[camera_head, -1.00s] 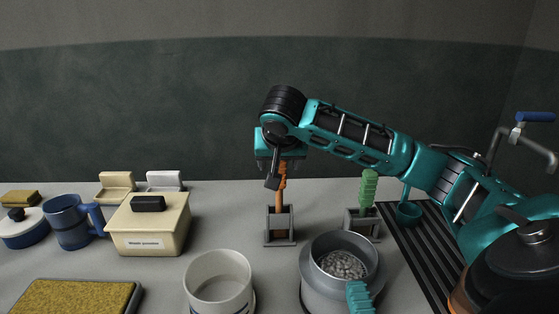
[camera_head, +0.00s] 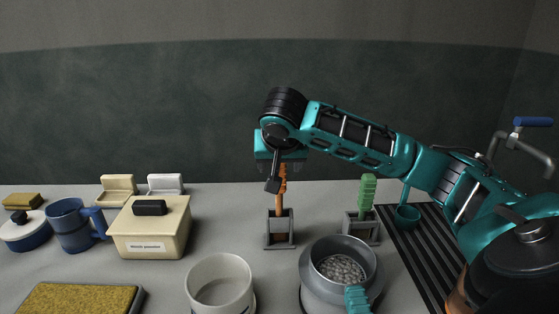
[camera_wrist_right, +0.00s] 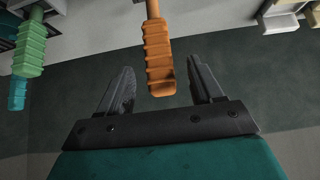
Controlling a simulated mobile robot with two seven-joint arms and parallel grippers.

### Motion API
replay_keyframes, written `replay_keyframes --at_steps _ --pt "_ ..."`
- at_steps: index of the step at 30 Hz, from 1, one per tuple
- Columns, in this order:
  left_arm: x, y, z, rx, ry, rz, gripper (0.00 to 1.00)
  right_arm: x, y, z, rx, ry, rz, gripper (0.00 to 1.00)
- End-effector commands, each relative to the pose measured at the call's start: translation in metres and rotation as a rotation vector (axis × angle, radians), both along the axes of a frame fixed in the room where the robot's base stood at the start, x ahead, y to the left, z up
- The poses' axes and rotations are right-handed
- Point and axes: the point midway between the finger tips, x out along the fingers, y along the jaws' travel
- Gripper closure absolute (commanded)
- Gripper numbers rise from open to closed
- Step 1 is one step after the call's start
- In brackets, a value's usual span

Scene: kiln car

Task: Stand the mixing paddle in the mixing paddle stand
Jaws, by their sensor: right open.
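An orange-handled tool, which I take as the mixing paddle (camera_head: 281,200), stands upright with its lower end inside a grey open-framed stand (camera_head: 280,243). In the right wrist view its ribbed handle (camera_wrist_right: 158,58) lies between my right gripper's two fingers (camera_wrist_right: 162,88), with a visible gap on both sides. My right gripper (camera_head: 281,168) is open and reaches over the handle top; its fingers are mostly hidden in the head view. The paddle's lower end is partly hidden by the stand frame. My left gripper is not in view.
Right of the stand, a green-handled tool (camera_head: 367,190) stands in a similar stand (camera_head: 361,228). A grey pot of pellets (camera_head: 340,248) with a teal handle (camera_head: 357,298) and a white container (camera_head: 219,270) are in front. A lidded box (camera_head: 150,238) and blue mug (camera_head: 72,230) are left.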

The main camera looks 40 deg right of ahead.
Motion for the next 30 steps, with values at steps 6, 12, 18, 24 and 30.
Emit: replay_keyframes --at_steps 6,12,18,24,30 --pt "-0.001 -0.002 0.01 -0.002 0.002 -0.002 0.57 -0.004 0.003 0.009 -0.001 0.0 0.001 0.35" --pt "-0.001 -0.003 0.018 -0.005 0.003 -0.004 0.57 -0.008 0.007 0.015 -0.001 -0.001 0.0 0.35" --pt "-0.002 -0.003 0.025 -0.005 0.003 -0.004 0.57 -0.012 0.01 0.022 -0.001 -0.001 0.0 0.35" --pt "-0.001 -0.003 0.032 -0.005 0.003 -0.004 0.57 -0.016 0.013 0.028 -0.001 0.0 -0.001 0.35" --pt "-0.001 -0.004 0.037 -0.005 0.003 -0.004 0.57 -0.019 0.016 0.034 0.0 -0.001 0.001 0.35"
